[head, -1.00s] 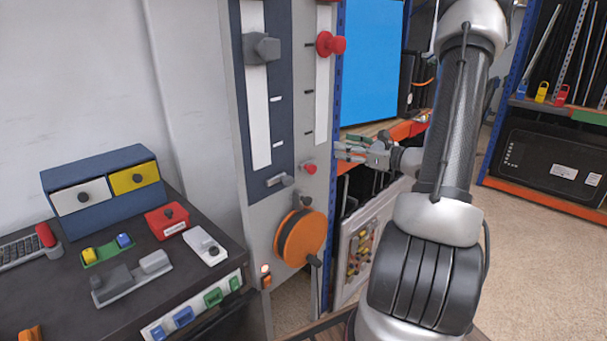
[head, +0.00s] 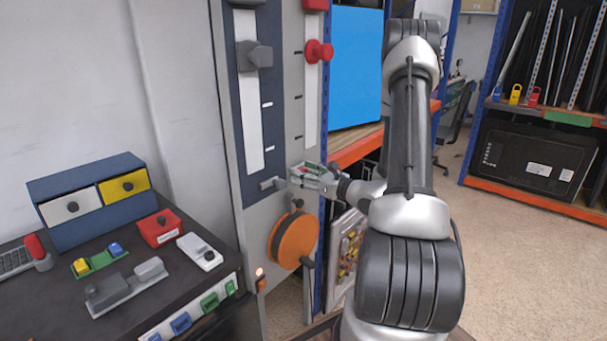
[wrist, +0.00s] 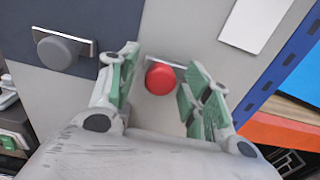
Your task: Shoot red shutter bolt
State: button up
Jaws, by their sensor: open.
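The red shutter bolt is a small round red knob (wrist: 160,79) on a short metal plate on the grey panel (head: 286,120). In the wrist view my gripper (wrist: 161,84) is open, with one green-padded finger on each side of the knob. Gaps show between the knob and both fingers. In the head view my gripper (head: 298,174) is at the panel, above the orange wheel, and hides the red bolt. Above it a larger red knob (head: 317,51) sits in a white slot.
A grey bolt (head: 271,184) is just left of my gripper; it also shows in the wrist view (wrist: 58,52). An orange wheel (head: 293,240) is below. The blue rack post (head: 328,130) stands close on the right. A dark bench (head: 60,310) with small boxes is at left.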

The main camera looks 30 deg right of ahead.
jog(key=shift+w, duration=0.3)
jog(key=shift+a, duration=0.1)
grip_shut()
jog(key=shift+w+d, duration=0.3)
jog(key=shift+d, duration=0.5)
jog(key=shift+w+d, duration=0.3)
jog(key=shift+d, duration=0.5)
grip_release()
jog(key=shift+d, duration=0.1)
